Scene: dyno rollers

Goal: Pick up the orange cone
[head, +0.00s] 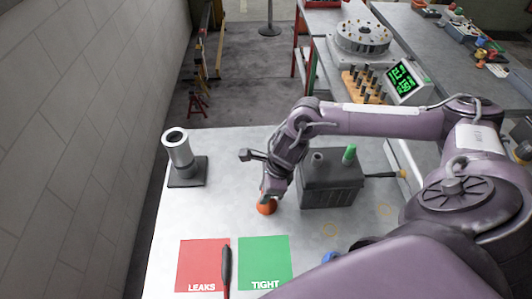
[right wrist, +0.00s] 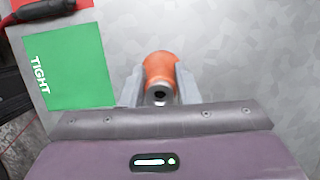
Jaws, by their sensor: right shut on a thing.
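The orange cone (head: 266,208) is on the pale metal table, just left of a dark grey box, in the head view. In the right wrist view the orange cone (right wrist: 160,68) sits between the two fingers, with a dark hole in its near end. My right gripper (head: 268,196) reaches down onto the cone from above and is shut on it. Its fingers also show in the right wrist view (right wrist: 159,86). I cannot tell whether the cone touches the table. My left gripper is not in view.
A red LEAKS square (head: 203,265) and a green TIGHT square (head: 264,262) lie at the front, with a dark-handled tool (head: 226,265) between them. The dark grey box (head: 330,187) stands right of the cone. A metal cylinder on a base (head: 179,155) stands back left.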

